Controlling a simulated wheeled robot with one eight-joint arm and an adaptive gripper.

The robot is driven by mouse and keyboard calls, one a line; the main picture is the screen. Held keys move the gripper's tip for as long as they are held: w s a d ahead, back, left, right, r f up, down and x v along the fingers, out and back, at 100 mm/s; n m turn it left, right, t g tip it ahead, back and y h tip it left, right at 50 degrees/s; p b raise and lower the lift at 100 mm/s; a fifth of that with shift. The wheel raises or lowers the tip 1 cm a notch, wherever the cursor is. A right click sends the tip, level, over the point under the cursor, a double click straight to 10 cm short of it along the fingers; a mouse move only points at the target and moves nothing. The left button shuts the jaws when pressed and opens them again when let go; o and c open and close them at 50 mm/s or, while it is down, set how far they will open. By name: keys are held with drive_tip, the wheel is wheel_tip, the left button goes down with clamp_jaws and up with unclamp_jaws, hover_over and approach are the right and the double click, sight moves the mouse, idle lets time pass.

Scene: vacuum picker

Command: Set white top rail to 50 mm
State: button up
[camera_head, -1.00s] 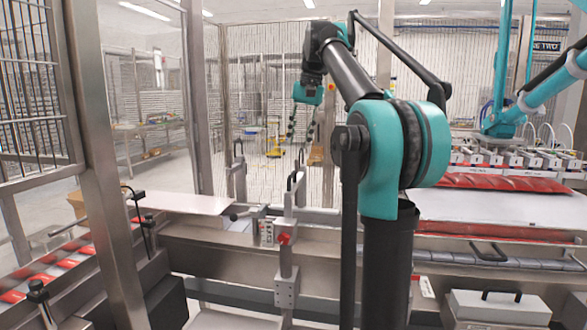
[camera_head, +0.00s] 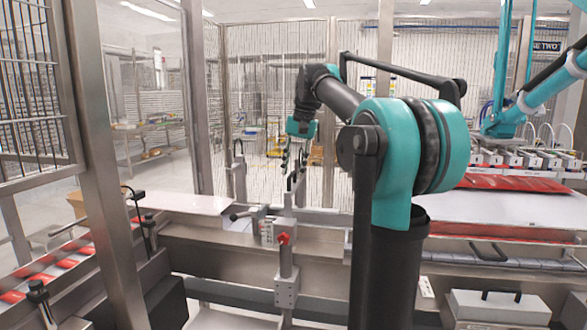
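My gripper (camera_head: 293,166) points down over the clamp posts at the middle of the machine. Its two dark fingers look apart, with nothing visible between them. The fingertips are close to the black handle (camera_head: 290,188) on an upright metal post; I cannot tell whether they touch it. Below is a red knob (camera_head: 284,239) on a metal post with a block at its foot. A small plate with dark marks (camera_head: 267,232) stands left of the knob; its reading is too small to make out. I cannot pick out a white top rail or a 50 mm mark with certainty.
A second post with a handle (camera_head: 239,175) stands to the left. A conveyor with red and white packs (camera_head: 52,267) runs at the left. Red packs (camera_head: 515,183) lie under a row of suction heads (camera_head: 520,158) at the right. A steel frame post (camera_head: 108,160) stands at the left front.

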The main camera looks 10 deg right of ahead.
clamp_jaws()
drive_tip(key=shift+f, duration=0.8)
drive_tip(key=shift+o, duration=0.8)
unclamp_jaws()
drive_tip(key=shift+r, duration=0.1)
wheel_tip(320, 180, up, 12)
drive_tip(key=d, duration=0.2)
drive_tip(key=shift+s, duration=0.45)
drive_tip(key=shift+s+d+f, duration=0.1)
drive_tip(key=shift+f, duration=0.1)
